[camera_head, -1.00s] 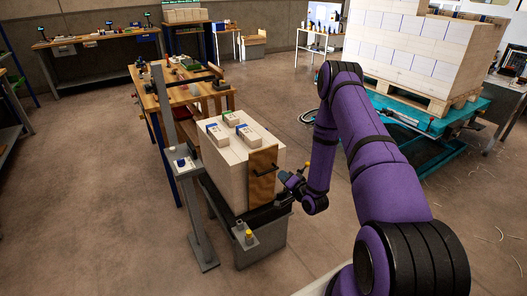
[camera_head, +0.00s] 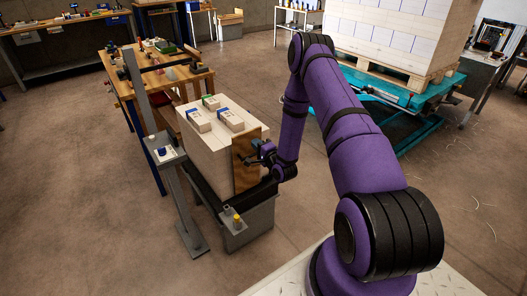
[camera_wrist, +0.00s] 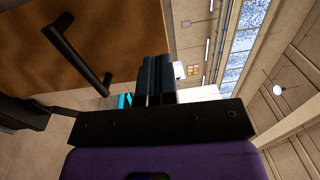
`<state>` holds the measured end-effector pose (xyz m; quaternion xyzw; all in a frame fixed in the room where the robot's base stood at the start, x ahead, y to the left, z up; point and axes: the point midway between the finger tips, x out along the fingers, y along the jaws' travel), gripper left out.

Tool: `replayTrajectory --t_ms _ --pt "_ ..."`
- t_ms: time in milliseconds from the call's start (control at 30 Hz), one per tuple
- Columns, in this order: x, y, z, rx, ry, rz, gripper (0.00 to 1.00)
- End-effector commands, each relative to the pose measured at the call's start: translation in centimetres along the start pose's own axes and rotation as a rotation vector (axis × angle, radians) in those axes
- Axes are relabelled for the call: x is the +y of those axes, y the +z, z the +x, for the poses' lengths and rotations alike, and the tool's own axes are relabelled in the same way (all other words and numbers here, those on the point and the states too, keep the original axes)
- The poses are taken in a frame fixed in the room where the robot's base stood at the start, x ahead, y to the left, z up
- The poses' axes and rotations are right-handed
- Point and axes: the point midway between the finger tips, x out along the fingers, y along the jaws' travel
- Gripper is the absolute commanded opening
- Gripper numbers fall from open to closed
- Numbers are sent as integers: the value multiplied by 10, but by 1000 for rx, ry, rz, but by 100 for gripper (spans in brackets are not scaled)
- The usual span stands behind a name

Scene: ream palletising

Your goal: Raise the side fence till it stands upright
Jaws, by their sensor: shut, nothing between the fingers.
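The side fence (camera_head: 246,172) is a brown wooden panel that stands upright against the near end of a white block of reams (camera_head: 208,150). In the wrist view the fence (camera_wrist: 110,25) fills the upper left, and its black bar handle (camera_wrist: 78,52) sticks out from it. My gripper (camera_head: 263,153) is close in front of the fence, near the handle. In the wrist view my dark fingers (camera_wrist: 155,72) are together and empty, to the right of the handle and apart from it in the picture. The handle is partly hidden by my gripper in the head view.
A grey post with a small shelf (camera_head: 165,152) stands left of the block. A grey base with a button box (camera_head: 234,222) is below the fence. A wooden workbench (camera_head: 125,90) is behind, and a loaded pallet on a teal lift (camera_head: 400,95) is at the right.

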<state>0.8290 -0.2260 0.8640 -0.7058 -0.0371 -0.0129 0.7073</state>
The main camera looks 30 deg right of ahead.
Motion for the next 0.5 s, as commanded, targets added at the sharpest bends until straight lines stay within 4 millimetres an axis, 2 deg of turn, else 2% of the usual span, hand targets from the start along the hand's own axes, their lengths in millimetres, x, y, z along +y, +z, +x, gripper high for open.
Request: replayTrajectory --t_ms 33,200,500 --pt "-1 0 10 -2 -3 -2 0" --pt "0 0 34 -1 -2 -2 0" --pt "0 0 50 1 1 -1 0"
